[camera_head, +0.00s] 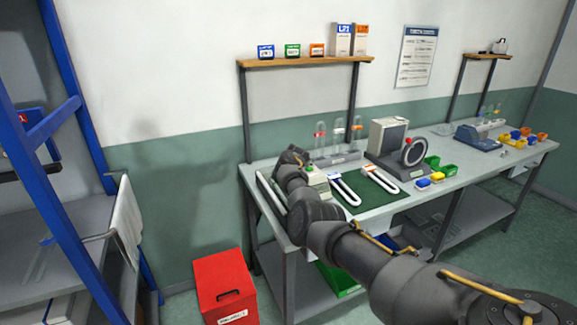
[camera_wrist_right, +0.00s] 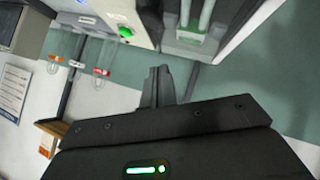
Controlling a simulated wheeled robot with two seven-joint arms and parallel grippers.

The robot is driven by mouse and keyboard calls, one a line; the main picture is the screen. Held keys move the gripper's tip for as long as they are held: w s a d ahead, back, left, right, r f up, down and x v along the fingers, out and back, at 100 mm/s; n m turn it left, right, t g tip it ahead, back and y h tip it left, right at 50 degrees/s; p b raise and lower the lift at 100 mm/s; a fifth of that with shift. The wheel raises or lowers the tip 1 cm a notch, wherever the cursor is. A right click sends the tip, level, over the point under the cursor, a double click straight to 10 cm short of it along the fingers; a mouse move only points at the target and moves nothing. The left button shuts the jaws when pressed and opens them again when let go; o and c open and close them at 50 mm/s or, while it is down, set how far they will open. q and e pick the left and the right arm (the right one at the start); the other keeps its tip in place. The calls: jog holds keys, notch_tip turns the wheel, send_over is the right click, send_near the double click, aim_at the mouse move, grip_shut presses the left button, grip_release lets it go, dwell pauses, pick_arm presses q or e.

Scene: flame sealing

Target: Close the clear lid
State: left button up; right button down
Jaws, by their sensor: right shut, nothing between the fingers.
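My right arm reaches in from the lower right of the head view, its hand (camera_head: 293,156) at the left end of the workbench beside a pale device (camera_head: 318,180), which it partly hides. In the right wrist view the fingers of my right gripper (camera_wrist_right: 160,70) are together and empty. They point toward the device's pale housing with a green button (camera_wrist_right: 125,31) and a bay (camera_wrist_right: 190,40) holding white tubes. There is a visible gap between fingertips and device. I cannot make out the clear lid for certain in either view. My left gripper is not in view.
A red box (camera_head: 225,285) stands on the floor at left.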

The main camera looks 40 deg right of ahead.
jog(key=d+f+y+b, duration=0.1)
jog(key=d+f+m+y+b, duration=0.1)
jog(key=f, duration=0.1)
jog(key=d+f+y+b, duration=0.1)
jog(key=b, duration=0.1)
jog(key=shift+s+d+f+m, duration=0.2)
jog(key=shift+s+m, duration=0.1)
jog(key=shift+m, duration=0.1)
jog(key=shift+d+f+b, duration=0.1)
jog(key=shift+f+b, duration=0.05)
jog(key=shift+b, duration=0.15)
jog(key=shift+d+f+y+b, duration=0.15)
jog(key=shift+f+y+b, duration=0.1)
jog(key=shift+y+b, duration=0.15)
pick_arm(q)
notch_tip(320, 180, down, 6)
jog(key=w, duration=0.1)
pick_arm(e)
jog(key=shift+s+f+m, duration=0.1)
jog(key=shift+m, duration=0.2)
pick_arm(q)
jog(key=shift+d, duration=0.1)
